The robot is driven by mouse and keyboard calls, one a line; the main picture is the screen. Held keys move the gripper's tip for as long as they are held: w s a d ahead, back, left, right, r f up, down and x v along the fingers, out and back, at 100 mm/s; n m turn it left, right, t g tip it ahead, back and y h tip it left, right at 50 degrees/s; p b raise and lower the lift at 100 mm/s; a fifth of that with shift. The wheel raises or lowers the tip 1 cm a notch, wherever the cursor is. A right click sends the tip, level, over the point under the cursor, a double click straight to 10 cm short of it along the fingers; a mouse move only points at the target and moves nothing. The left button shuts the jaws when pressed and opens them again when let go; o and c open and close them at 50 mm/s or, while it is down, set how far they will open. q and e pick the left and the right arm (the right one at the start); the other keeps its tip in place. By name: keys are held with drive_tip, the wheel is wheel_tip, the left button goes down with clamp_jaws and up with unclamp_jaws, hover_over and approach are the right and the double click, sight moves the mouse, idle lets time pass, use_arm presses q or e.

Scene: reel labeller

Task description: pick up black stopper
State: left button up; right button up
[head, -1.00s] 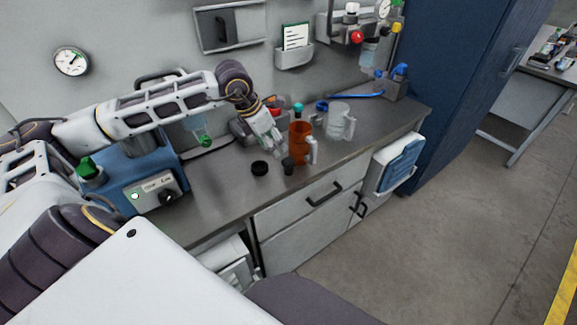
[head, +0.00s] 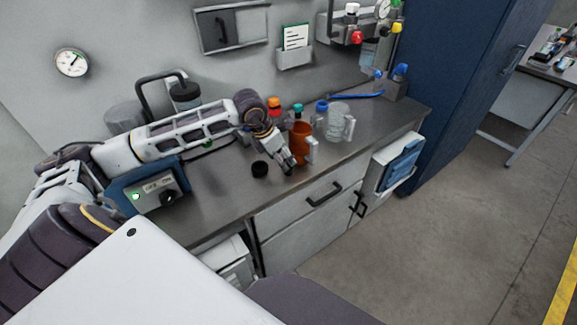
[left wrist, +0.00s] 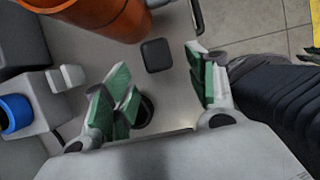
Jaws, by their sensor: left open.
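My left gripper (head: 287,165) is open over the bench, in front of the orange-brown jug (head: 302,130). In the left wrist view, its green-padded fingers (left wrist: 163,86) are spread with nothing held. A small dark stopper (left wrist: 156,55) with a rounded-square top lies on the bench ahead of the gap between the fingertips, apart from them. In the head view the gripper hides it. A round black cap (head: 260,169) lies on the bench left of the gripper; it shows in the left wrist view (left wrist: 144,112), partly behind the left finger. My right gripper is not in view.
The jug (left wrist: 102,14) is close to the stopper in the left wrist view. A clear jug (head: 339,123) stands right of it. Capped bottles stand behind. A blue device (head: 148,190) with a knob is on the left. The bench's front edge is near the gripper.

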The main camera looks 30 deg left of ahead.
use_arm(q)
drive_tip(key=shift+f, duration=0.15)
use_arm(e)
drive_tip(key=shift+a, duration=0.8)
use_arm(q)
drive_tip(key=shift+f, duration=0.1)
drive_tip(key=shift+x, duration=1.3)
drive_tip(key=shift+p+x, duration=0.35)
drive_tip(key=shift+x, duration=0.7)
drive_tip(key=shift+w+f, duration=0.1)
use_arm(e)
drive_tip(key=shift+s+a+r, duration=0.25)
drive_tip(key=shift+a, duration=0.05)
use_arm(q)
drive_tip(key=c, duration=1.1)
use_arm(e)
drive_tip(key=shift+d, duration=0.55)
